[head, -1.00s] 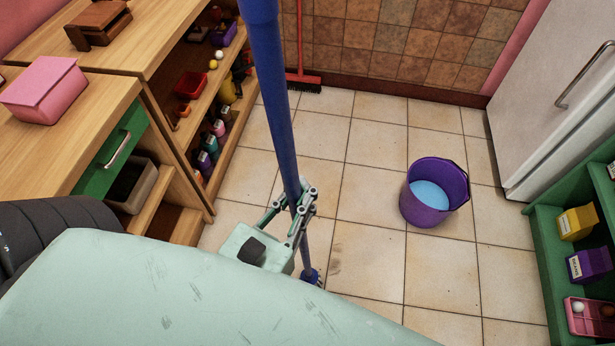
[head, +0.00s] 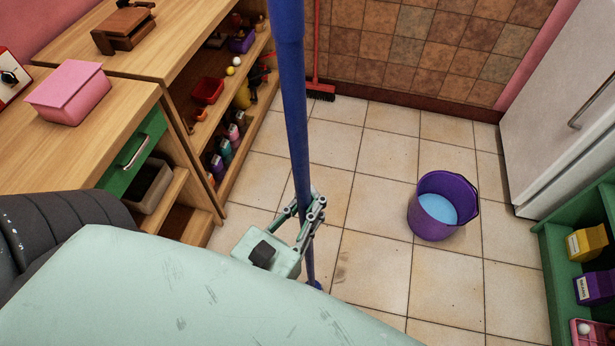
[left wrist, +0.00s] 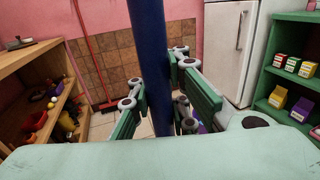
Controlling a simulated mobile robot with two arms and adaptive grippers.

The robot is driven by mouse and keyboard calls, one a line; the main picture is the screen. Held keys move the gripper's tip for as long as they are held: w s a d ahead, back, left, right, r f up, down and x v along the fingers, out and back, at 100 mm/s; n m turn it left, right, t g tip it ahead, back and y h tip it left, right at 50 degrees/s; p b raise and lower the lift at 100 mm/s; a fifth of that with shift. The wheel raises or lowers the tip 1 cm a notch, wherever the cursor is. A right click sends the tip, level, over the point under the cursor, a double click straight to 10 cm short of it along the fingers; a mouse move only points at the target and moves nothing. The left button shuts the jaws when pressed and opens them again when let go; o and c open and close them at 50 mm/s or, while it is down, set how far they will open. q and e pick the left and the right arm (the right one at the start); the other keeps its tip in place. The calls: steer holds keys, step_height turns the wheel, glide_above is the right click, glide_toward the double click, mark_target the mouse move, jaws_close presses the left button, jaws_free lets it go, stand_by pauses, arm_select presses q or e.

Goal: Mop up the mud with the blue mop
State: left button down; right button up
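My left gripper (head: 309,205) is shut on the handle of the blue mop (head: 293,110), which stands nearly upright in front of me. The handle also runs between the fingers in the left wrist view (left wrist: 148,60). Only a small blue part of the mop's lower end shows below the gripper; the rest is hidden behind my arm. A faint brown smudge, perhaps the mud (head: 342,270), marks the floor tiles just right of the mop's lower end. My right gripper is not in view.
A purple bucket (head: 426,225) with blue liquid stands on the tiles to the right. A red broom (head: 316,60) leans at the back wall. Wooden shelves (head: 200,130) line the left; a white fridge (head: 545,110) and green shelf (head: 553,250) line the right. Floor between is open.

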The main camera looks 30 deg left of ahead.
arm_select(q)
steer(key=w+a+p, duration=0.2)
steer(key=w+a, duration=0.1)
steer(key=w, duration=1)
steer(key=w+a+p, duration=0.1)
steer(key=w+a, duration=0.3)
steer(key=w, duration=1)
steer(key=w+a+p, duration=0.2)
steer(key=w+a, duration=0.2)
steer(key=w, duration=1)
steer(key=shift+f+p, duration=0.15)
steer(key=shift+p, duration=0.2)
stand_by(0.8)
